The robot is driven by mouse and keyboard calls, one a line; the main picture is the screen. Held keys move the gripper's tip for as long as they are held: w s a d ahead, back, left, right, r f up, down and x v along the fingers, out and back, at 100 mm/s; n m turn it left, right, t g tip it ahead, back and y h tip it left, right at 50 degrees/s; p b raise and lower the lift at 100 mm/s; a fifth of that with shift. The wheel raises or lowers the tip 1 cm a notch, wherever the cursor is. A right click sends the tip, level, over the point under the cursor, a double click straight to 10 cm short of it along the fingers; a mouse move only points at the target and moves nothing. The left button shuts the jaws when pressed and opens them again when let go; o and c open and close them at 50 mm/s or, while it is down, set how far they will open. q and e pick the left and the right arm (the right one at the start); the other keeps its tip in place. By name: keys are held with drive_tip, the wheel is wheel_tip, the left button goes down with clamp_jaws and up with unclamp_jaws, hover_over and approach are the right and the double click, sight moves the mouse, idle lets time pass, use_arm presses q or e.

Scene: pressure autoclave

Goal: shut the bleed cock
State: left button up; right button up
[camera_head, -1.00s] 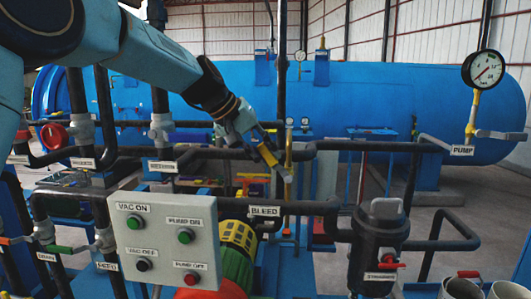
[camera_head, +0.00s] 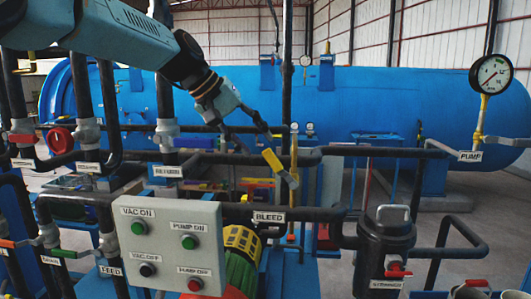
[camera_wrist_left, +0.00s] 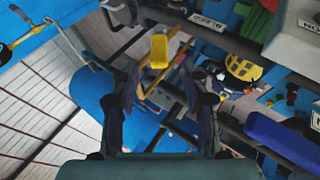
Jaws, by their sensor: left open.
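The bleed cock shows as a yellow-gripped lever (camera_head: 272,160) above the BLEED label, slanting down to the right to a grey end beside a thin brass upright pipe. My left gripper (camera_head: 248,137) is open, just above and left of the yellow grip, with its fingers spread and nothing between them that I can see held. In the left wrist view the yellow grip (camera_wrist_left: 158,51) lies ahead, between and beyond the open fingers (camera_wrist_left: 158,82). Whether a finger touches it cannot be told. My right gripper is out of view.
A black strainer (camera_head: 384,245) stands at right. Dark pipes (camera_head: 330,151) run across behind the lever. A large blue vessel (camera_head: 380,95) fills the back.

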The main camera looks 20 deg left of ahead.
use_arm(q)
drive_tip(key=v, duration=0.4)
drive_tip(key=shift+s+a+r, duration=0.1)
drive_tip(key=shift+s+r, duration=0.15)
drive_tip(key=shift+r, duration=0.05)
drive_tip(key=shift+w, duration=0.1)
